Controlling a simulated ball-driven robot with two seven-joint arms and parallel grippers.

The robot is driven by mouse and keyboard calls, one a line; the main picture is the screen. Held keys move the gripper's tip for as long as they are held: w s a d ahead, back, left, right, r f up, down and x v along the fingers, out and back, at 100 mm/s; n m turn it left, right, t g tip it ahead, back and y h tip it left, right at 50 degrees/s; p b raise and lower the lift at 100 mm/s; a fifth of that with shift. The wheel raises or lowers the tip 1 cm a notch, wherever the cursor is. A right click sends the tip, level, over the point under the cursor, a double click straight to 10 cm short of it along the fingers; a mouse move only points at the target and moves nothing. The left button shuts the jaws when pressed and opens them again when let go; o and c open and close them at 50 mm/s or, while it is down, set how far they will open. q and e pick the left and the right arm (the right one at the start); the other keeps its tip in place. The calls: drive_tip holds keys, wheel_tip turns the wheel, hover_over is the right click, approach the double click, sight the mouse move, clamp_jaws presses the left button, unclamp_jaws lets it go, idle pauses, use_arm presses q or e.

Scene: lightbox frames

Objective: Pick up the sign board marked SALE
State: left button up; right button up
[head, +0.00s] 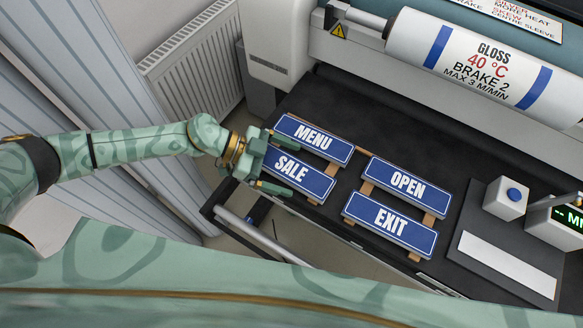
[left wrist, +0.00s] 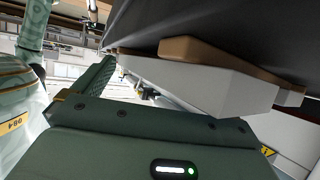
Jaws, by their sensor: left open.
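The SALE board (head: 300,173) is a blue plate with white letters, lying on wooden strips at the left of the black bed, just in front of the MENU board (head: 312,139). My left gripper (head: 278,164) is open at its left end, one finger on the far side near MENU and one on the near side. Contact cannot be told. In the left wrist view one ridged green finger (left wrist: 97,76) shows beside a pale slab (left wrist: 200,82) with a brown strip (left wrist: 225,57) against a black surface; no lettering shows there. My right gripper is not in view.
The OPEN board (head: 408,184) and EXIT board (head: 390,225) lie to the right. A large printed roll (head: 480,62) crosses the back. A white block with a blue button (head: 505,199) stands at right. A radiator (head: 190,65) is behind my left arm.

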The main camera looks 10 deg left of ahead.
use_arm(q)
drive_tip(key=shift+s, duration=0.1)
drive_tip(key=c, duration=1.5)
